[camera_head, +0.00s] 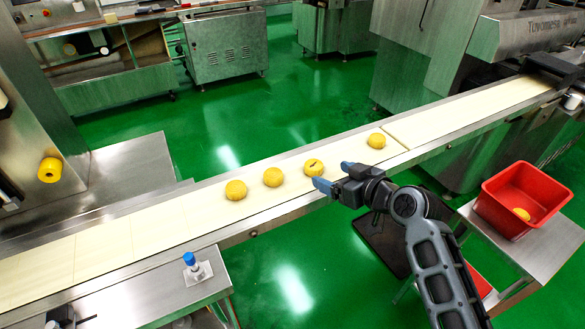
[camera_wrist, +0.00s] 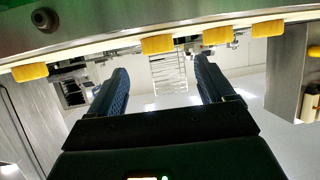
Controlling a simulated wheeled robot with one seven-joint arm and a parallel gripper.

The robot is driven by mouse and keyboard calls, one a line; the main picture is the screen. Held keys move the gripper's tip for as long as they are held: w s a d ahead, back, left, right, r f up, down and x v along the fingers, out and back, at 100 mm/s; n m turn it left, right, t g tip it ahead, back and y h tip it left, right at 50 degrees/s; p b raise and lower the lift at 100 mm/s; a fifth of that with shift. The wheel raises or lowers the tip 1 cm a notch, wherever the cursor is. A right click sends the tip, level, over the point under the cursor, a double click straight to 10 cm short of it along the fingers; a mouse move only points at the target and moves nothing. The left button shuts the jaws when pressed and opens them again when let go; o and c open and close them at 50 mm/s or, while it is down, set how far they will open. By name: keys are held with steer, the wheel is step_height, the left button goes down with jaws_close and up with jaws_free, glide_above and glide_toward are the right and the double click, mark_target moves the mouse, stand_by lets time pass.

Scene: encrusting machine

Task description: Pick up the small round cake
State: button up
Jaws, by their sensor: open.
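Several small round yellow cakes lie in a row on the pale conveyor belt (camera_head: 130,228). The cake nearest my gripper (camera_head: 313,166) has a dark mark on top; a cake (camera_wrist: 158,44) shows beyond and between the fingers in the wrist view. Two cakes (camera_head: 272,177) (camera_head: 235,190) lie to its left, and one (camera_head: 376,140) lies farther right. My gripper (camera_head: 335,177) is open and empty at the belt's near edge, its blue fingers pointing toward the marked cake. In the wrist view its fingers (camera_wrist: 160,68) stand apart, with nothing between them.
A metal rail (camera_head: 255,232) runs along the belt's near side. A red crate (camera_head: 541,218) with a yellow cake inside stands on a side table at right. A blue-capped device (camera_head: 190,260) stands on a metal table at lower left. Machines flank the belt's ends.

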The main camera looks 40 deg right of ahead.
mark_target(316, 166)
steer(key=shift+x, duration=1.25)
steer(key=shift+r+p+x, duration=0.1)
steer(key=shift+p+x, duration=0.25)
steer(key=shift+x, duration=0.95)
steer(key=shift+r+p+x, duration=0.15)
steer(key=shift+p+x, duration=0.15)
steer(key=shift+x, duration=1.05)
steer(key=shift+d, duration=0.15)
steer(key=shift+c, duration=0.5)
steer(key=c, duration=1)
